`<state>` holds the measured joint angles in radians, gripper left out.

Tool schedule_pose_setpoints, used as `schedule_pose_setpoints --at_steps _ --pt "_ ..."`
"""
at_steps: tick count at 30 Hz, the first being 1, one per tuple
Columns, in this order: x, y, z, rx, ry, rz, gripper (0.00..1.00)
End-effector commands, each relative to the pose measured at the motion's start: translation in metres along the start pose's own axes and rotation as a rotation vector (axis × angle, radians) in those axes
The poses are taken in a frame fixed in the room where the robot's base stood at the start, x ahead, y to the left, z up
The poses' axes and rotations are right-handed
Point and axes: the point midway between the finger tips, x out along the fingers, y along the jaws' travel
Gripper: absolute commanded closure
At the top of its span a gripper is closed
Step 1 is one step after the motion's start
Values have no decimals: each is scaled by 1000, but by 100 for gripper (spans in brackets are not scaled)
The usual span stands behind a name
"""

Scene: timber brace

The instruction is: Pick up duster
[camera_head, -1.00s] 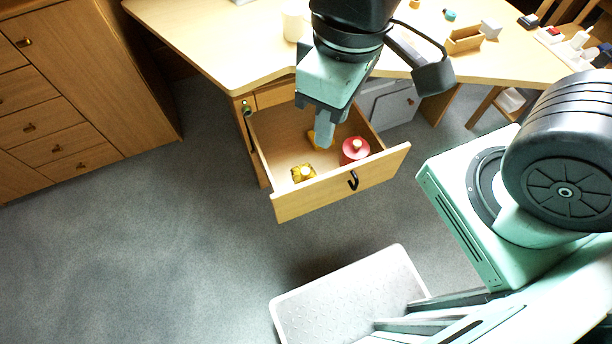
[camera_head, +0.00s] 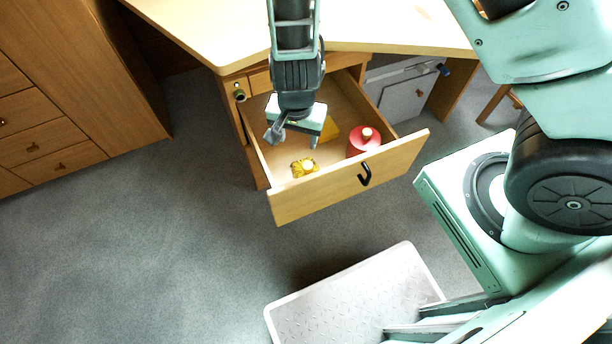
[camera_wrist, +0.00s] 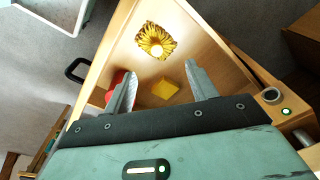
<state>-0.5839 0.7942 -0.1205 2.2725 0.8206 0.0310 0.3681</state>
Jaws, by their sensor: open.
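The duster, which I take to be the yellow ruffled thing with a pale knob (camera_head: 304,168), lies in the open drawer (camera_head: 350,185) near its front left corner. In the wrist view the duster (camera_wrist: 157,42) lies beyond the fingertips, toward the top of the picture. My gripper (camera_head: 294,141) is open and empty, pointing down over the drawer. In the wrist view its two fingers (camera_wrist: 160,72) are spread apart, with the duster ahead of the gap and not between them.
A red round thing with a pale knob (camera_head: 364,143) and a yellow block (camera_wrist: 166,89) also lie in the drawer. The drawer's walls and front panel with a black hook handle (camera_head: 364,174) surround them. The desk top (camera_head: 200,35) overhangs behind. A wooden cabinet (camera_head: 70,90) stands at left.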

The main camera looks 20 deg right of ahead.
Motion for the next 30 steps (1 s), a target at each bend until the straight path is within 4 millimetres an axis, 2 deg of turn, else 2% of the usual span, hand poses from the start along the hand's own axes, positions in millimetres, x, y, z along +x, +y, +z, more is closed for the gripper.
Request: schedule_pose_setpoints --at_steps 1,8,21,24,30 --pt "20 5 -7 36 25 19 43" --pt "48 14 -21 101 75 43 43" --pt "135 18 -26 100 71 43 43" --pt "149 18 -27 98 70 42 43" --pt "160 18 -29 97 72 41 43"
